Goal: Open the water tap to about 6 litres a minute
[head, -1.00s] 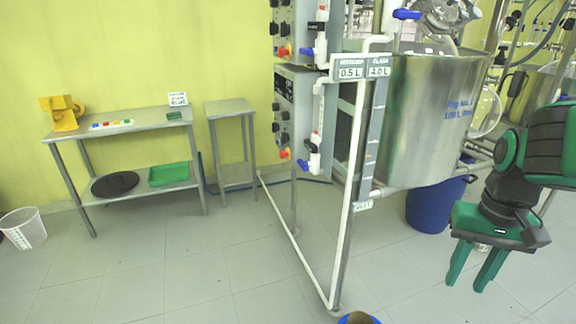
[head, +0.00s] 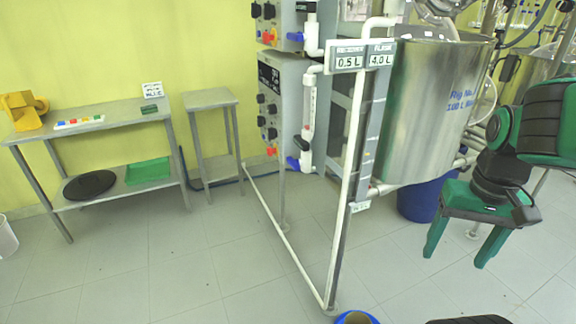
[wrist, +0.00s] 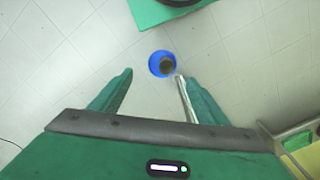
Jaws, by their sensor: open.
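A blue tap handle (head: 293,163) sits low on the rig's pipework, beside an upright clear tube (head: 309,105) like a flowmeter. Its scale and any float are too small to read. An orange-red knob (head: 271,151) is just left of it. I cannot tell which of these is the water tap. My green gripper (head: 455,260) hangs at the right, fingers down, open and empty, well to the right of the handle and apart from the rig. The wrist view shows the open fingers (wrist: 154,76) above the floor.
A white pipe frame (head: 340,225) stands before the panels, with labels (head: 362,58) reading 0.5 L and 4.0 L. A steel vessel (head: 428,110) and blue drum (head: 420,200) are behind. A blue-rimmed container (head: 357,317) stands on the floor. Tables (head: 100,117) line the wall; floor between is clear.

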